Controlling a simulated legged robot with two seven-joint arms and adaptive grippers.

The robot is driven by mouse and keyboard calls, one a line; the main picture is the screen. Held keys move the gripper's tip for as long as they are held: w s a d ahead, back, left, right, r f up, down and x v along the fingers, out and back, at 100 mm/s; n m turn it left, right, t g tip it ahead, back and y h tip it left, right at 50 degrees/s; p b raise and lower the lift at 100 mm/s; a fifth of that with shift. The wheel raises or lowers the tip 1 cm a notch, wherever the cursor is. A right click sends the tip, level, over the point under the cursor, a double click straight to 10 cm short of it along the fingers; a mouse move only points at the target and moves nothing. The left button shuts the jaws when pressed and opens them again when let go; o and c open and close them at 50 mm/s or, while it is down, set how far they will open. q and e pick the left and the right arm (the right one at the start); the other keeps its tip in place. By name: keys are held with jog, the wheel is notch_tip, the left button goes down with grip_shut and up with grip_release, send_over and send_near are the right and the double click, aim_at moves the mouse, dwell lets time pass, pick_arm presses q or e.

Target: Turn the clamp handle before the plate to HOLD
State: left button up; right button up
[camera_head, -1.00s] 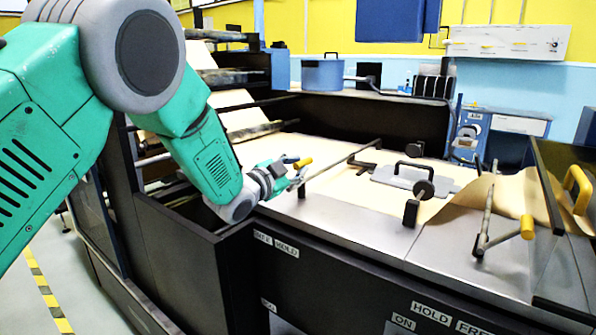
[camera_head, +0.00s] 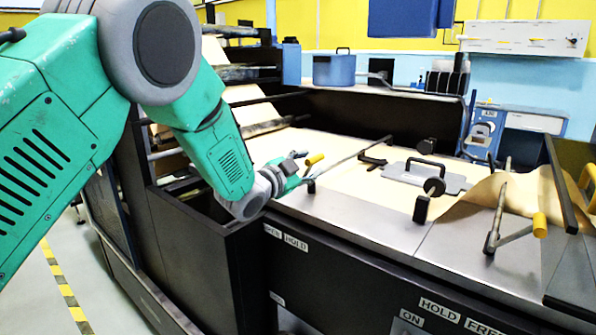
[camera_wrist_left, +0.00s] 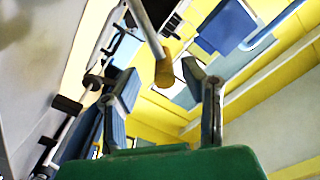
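The near-left clamp handle is a long grey bar with a yellow grip (camera_head: 315,160) at its left end, on the machine bed. Its bar runs right and away toward the flat grey plate (camera_head: 455,181), which has a black handle and lies on brown paper. The labels FREE and HOLD (camera_head: 296,243) are on the front panel below, HOLD on the right. My left gripper (camera_head: 300,170) is at the yellow grip. In the left wrist view its fingers (camera_wrist_left: 160,78) are open, with the yellow grip (camera_wrist_left: 164,73) showing between them; contact cannot be told. My right gripper is not in view.
A second clamp handle with a yellow grip (camera_head: 540,225) stands at the right, above labels HOLD and FREE. A black knob on a post (camera_head: 421,207) stands before the plate. A dark walled bin (camera_head: 190,235) lies under my left forearm. A blue pot (camera_head: 335,69) stands behind.

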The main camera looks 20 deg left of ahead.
pick_arm(q)
jog(key=v, duration=1.1)
jog(key=shift+s+a, duration=0.15)
jog(key=shift+s, duration=0.1)
